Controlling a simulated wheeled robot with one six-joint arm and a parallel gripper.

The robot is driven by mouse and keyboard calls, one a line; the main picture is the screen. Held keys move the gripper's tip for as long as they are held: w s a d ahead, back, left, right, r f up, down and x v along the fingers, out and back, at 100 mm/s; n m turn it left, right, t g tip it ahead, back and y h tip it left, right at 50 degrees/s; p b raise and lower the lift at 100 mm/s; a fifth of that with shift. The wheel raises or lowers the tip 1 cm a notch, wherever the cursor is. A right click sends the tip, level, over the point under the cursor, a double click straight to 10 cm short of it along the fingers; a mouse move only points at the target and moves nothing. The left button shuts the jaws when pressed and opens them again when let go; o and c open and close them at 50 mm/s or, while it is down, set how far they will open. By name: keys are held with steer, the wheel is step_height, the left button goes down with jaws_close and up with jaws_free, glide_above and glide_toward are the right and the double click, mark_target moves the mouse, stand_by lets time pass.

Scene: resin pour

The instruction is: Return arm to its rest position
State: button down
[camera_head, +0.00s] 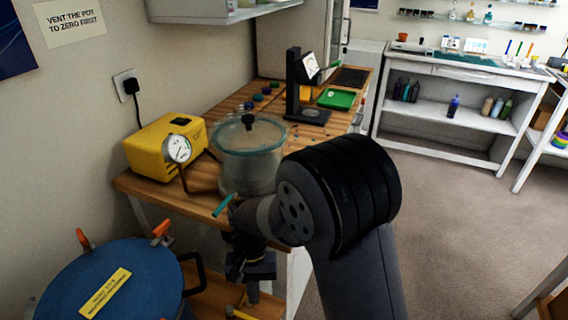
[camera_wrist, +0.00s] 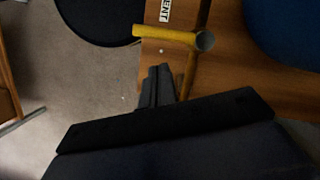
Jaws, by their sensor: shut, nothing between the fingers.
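My gripper (camera_head: 248,268) hangs at the front edge of the wooden bench in the head view, below and in front of the clear chamber, partly hidden by my wrist. In the wrist view its dark fingers (camera_wrist: 158,84) are together, with nothing seen between them. A yellow pipe-like handle (camera_wrist: 172,36) lies just beyond the fingertips over a wooden surface, apart from them in the picture. My arm is bent, reaching forward and down.
A blue pot lid (camera_head: 110,285) with orange clamps stands at lower left. A clear chamber (camera_head: 248,170) and yellow pump (camera_head: 165,148) with a gauge stand on the bench (camera_head: 160,188). A microscope-like stand (camera_head: 293,90) is behind. Open floor (camera_head: 455,220) lies to the right.

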steer(key=shift+w+a+r+n, duration=0.1)
steer(key=shift+w+r+n, duration=0.2)
steer(key=shift+r, duration=0.35)
steer(key=shift+w+a+r+n, duration=0.1)
steer(key=shift+w+r+n, duration=0.15)
steer(key=shift+r, duration=0.35)
steer(key=shift+r, duration=0.1)
